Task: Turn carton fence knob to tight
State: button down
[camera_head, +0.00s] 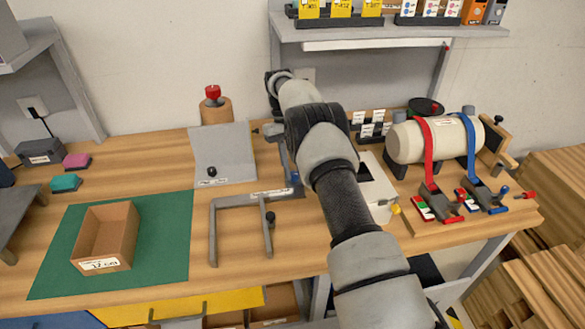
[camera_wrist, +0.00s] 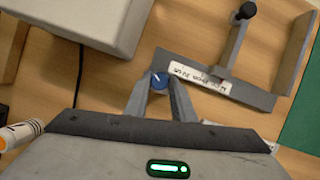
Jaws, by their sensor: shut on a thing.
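The grey carton fence (camera_head: 213,232) lies on the wooden table, with a white label on its long bar and two arms reaching toward the front. A black knob (camera_head: 270,218) stands on its shorter arm; it also shows in the wrist view (camera_wrist: 247,10). My gripper (camera_wrist: 160,82) is at the end of the fence's bar, its fingers close together around a small round blue knob (camera_wrist: 159,80). The fingers partly cover this knob, and I cannot read its turn position.
An open cardboard box (camera_head: 120,250) sits on a green mat (camera_head: 165,270) left of the fence. A grey plate with a black knob (camera_head: 211,172) lies behind. A pale boxy device (camera_head: 378,190) stands right of my arm. A cream cylinder (camera_head: 400,142) with red and blue straps stands farther right.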

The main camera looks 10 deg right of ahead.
jog(key=m+y, duration=0.1)
jog(key=m, duration=0.3)
jog(key=shift+d+y, duration=0.15)
jog(key=shift+y, duration=0.25)
jog(key=shift+d+m+y, duration=0.1)
jog(key=shift+m+y, duration=0.5)
jog(key=shift+m, duration=1.2)
jog(key=shift+t, duration=0.3)
jog(key=c, duration=1.5)
grip_release()
